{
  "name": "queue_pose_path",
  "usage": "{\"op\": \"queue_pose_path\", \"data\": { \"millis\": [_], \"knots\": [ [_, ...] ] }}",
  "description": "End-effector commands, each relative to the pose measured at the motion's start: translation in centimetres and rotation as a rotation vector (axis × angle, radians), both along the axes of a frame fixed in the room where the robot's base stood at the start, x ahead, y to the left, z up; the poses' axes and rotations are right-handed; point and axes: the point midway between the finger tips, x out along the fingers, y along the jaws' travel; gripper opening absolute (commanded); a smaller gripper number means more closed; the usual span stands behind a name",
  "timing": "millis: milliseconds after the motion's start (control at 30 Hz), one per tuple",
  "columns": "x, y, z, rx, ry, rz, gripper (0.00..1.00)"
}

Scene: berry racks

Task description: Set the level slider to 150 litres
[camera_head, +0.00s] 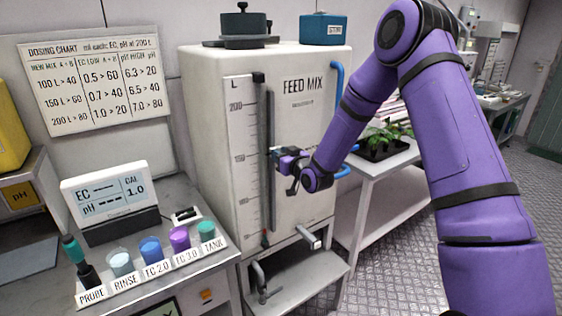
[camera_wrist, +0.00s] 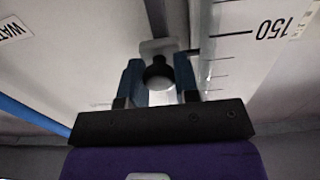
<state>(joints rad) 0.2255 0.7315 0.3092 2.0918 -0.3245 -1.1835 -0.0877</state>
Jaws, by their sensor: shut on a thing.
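The level slider has a dark round knob (camera_wrist: 158,76) on a pale plate (camera_wrist: 158,47), set on a vertical rail on the front of the FEED MIX tank (camera_head: 305,130). My gripper (camera_head: 277,152) reaches the rail from the right. In the wrist view its blue fingers (camera_wrist: 159,84) are shut on the knob, one on each side. The litre scale (camera_head: 240,150) runs left of the rail. The 150 label (camera_wrist: 287,26) appears upside down in the wrist view, with its long line slightly above the plate's height in the picture. My gripper hides the slider in the head view.
A bench left of the tank holds an EC/pH meter (camera_head: 108,198), a probe (camera_head: 80,262) and several labelled cups. A blue pipe (camera_head: 338,85) runs down the tank's right edge. A table (camera_head: 372,175) with a plant tray stands to the right.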

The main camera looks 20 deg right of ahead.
Motion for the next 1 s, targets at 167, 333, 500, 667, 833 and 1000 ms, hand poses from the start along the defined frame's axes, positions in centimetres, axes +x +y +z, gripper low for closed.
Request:
{"op": "queue_pose_path", "data": {
  "millis": [167, 333, 500, 667, 833, 1000],
  "knots": [
    [0.0, 0.0, 0.0, -0.001, 0.002, 0.0, 0.0],
    [0.0, 0.0, 0.0, -0.001, 0.002, 0.0, 0.34],
    [0.0, 0.0, 0.0, 0.0, 0.001, 0.0, 0.54],
    [0.0, 0.0, 0.0, 0.0, 0.001, 0.0, 0.54],
    [-0.8, -0.3, 0.0, 0.0, 0.0, -0.001, 0.54],
    [-3.4, -1.1, 0.0, -0.002, 0.002, -0.001, 0.54]
  ]
}}
